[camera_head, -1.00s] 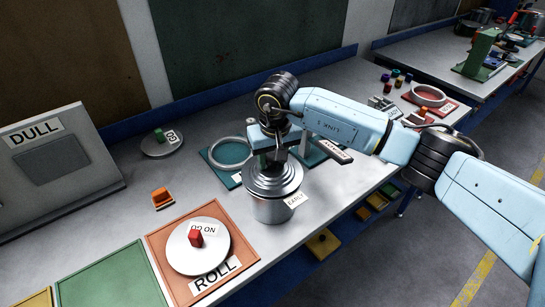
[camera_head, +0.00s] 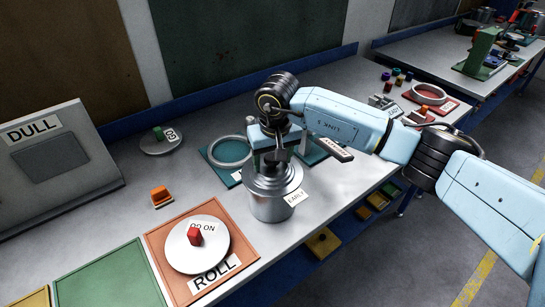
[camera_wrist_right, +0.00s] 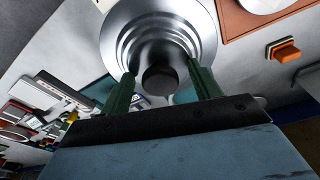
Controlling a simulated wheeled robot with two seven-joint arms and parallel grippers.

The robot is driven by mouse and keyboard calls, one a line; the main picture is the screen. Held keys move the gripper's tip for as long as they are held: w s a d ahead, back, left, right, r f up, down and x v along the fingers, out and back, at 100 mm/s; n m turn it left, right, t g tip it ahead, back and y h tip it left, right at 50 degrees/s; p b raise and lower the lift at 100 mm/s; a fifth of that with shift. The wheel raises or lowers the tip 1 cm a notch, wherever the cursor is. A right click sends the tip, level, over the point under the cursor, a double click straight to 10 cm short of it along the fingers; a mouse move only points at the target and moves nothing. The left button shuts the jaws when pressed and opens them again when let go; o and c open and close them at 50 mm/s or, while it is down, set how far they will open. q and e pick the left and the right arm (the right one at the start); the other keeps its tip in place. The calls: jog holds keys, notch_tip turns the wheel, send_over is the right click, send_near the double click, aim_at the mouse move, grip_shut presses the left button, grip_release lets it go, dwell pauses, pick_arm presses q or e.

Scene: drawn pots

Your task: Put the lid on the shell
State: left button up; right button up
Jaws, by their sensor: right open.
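The shell (camera_head: 271,209) is a silver metal pot with an EARLY tag, standing near the front edge of the bench. The round, stepped silver lid (camera_head: 260,183) sits on top of it and looks level. The lid also shows in the wrist view (camera_wrist_right: 130,38), with its dark knob (camera_wrist_right: 159,80) between my fingers. My right gripper (camera_head: 277,158) is directly above the lid, open, with a finger on each side of the knob. The wrist view hides most of the shell below the lid. My left gripper is out of view.
An orange mat (camera_head: 157,240) marked ROLL holds a pale disc with a red knob. A grey ring (camera_head: 231,151) lies on a teal mat behind the shell. An orange block (camera_head: 160,196) lies left. A DULL panel (camera_head: 60,155) stands far left.

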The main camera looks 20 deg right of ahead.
aim_at(276, 172)
notch_tip(276, 172, up, 13)
jog(key=s+b, duration=0.2)
jog(key=shift+r, duration=0.15)
dwell(0.5)
